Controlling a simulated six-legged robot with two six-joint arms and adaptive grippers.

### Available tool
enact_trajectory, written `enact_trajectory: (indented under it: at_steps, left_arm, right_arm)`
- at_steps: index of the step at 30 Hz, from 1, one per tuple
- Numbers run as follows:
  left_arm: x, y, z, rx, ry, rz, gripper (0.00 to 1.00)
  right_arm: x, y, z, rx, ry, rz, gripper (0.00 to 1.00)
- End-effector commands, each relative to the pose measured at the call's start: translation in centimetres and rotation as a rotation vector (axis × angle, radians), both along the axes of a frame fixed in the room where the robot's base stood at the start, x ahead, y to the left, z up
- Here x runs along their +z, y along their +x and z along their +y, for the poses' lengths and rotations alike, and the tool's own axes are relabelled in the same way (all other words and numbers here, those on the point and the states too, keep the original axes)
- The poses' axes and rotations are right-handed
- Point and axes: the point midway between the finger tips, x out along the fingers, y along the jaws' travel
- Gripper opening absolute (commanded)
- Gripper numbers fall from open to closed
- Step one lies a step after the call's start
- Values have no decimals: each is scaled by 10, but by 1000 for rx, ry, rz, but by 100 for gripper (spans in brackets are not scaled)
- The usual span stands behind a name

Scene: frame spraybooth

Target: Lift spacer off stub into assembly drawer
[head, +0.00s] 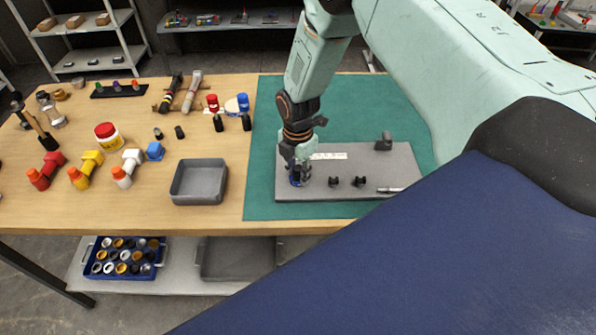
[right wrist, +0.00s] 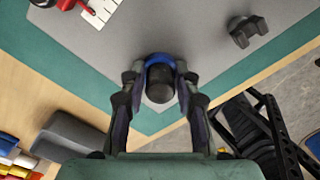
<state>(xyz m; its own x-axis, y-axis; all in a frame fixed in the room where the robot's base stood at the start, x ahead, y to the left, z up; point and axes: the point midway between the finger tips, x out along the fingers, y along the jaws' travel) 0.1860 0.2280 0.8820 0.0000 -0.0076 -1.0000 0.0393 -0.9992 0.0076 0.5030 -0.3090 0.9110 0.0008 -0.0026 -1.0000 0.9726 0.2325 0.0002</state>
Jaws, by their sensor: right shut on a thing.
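The spacer is a blue ring (right wrist: 160,60) around a dark, round-ended stub (right wrist: 160,86) in the right wrist view. In the head view a bit of the blue spacer (head: 294,182) shows at the left end of the grey plate. My right gripper (head: 299,178) points down there. In the right wrist view my right gripper (right wrist: 160,75) has one finger on each side of the ring and is shut on it. The fingers hide the ring's sides. A grey open tray (head: 199,201), empty, stands on the wooden table left of the green mat. My left gripper is out of view.
The grey plate (head: 350,185) lies on a green mat (head: 262,130). Coloured bottles and fittings (head: 85,170) fill the table's left. A blue crate (head: 125,275) sits on the lower shelf.

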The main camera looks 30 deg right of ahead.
Motion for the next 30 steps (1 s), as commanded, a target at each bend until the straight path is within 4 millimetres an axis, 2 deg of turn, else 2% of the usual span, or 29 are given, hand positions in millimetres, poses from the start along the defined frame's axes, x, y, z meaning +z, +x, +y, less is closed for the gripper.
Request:
enact_trajectory:
  at_steps: [30]
  left_arm:
    - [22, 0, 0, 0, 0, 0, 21]
  right_arm:
    - [32, 0, 0, 0, 0, 0, 2]
